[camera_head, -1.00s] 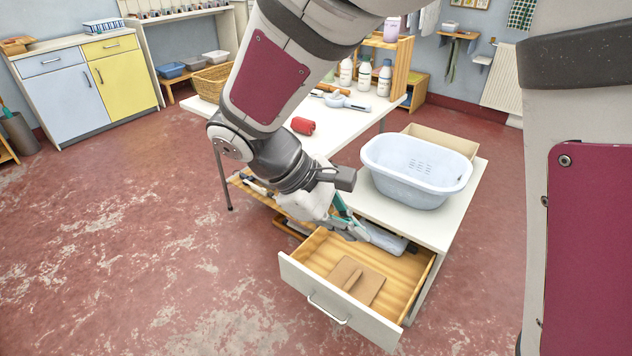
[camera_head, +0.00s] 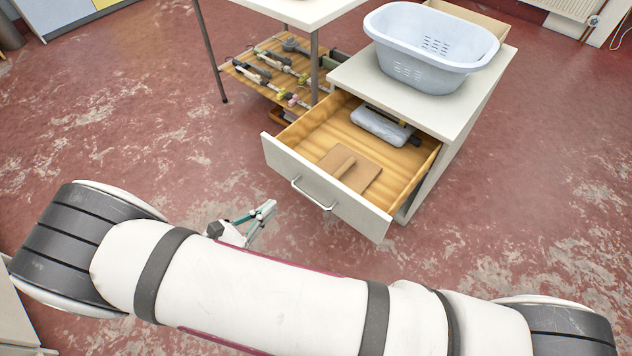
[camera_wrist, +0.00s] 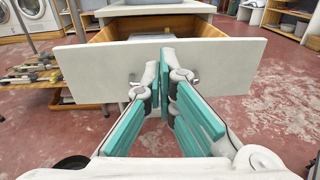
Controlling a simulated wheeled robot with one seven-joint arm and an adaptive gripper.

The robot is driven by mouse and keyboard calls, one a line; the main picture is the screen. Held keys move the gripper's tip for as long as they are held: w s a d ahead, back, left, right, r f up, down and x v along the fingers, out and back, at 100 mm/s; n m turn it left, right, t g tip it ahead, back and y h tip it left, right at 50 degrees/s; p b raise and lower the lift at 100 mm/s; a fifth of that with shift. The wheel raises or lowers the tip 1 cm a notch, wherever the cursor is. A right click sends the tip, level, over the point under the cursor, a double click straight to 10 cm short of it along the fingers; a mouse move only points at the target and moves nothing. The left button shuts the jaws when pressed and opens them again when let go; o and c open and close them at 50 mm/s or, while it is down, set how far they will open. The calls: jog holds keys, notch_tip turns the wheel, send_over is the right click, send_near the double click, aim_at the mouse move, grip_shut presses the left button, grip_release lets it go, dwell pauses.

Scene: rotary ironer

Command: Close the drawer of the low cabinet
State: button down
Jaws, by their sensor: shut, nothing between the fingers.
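The low cabinet (camera_head: 474,110) stands at the upper right in the head view, and its drawer (camera_head: 330,190) is pulled well out. The drawer has a white front with a bar handle (camera_head: 312,194). Inside lie a brown flat piece with a ridge (camera_head: 350,168) and a pale wrapped item (camera_head: 382,126). My gripper (camera_head: 268,208) is shut and empty, in front of the drawer front. In the wrist view my gripper (camera_wrist: 167,60) points at the middle of the drawer front (camera_wrist: 225,62) and covers the middle of the handle. I cannot tell whether the fingertips touch it.
A pale blue basin (camera_head: 430,50) sits on the cabinet top. A white table (camera_head: 290,10) with a wooden lower shelf (camera_head: 270,75) of tools stands to the left of the cabinet. The red floor left of the drawer is clear.

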notch_tip(320, 180, down, 2)
jog(key=n+t, duration=0.1)
jog(key=b, duration=0.3)
send_near(314, 172)
jog(key=shift+y, duration=0.4)
jog(key=x, duration=0.7)
jog(key=shift+s+d+r, duration=0.1)
jog(key=shift+r, duration=0.15)
jog(key=x, duration=2.6)
jog(key=shift+w+d+r, duration=0.15)
jog(key=shift+w+d, duration=0.1)
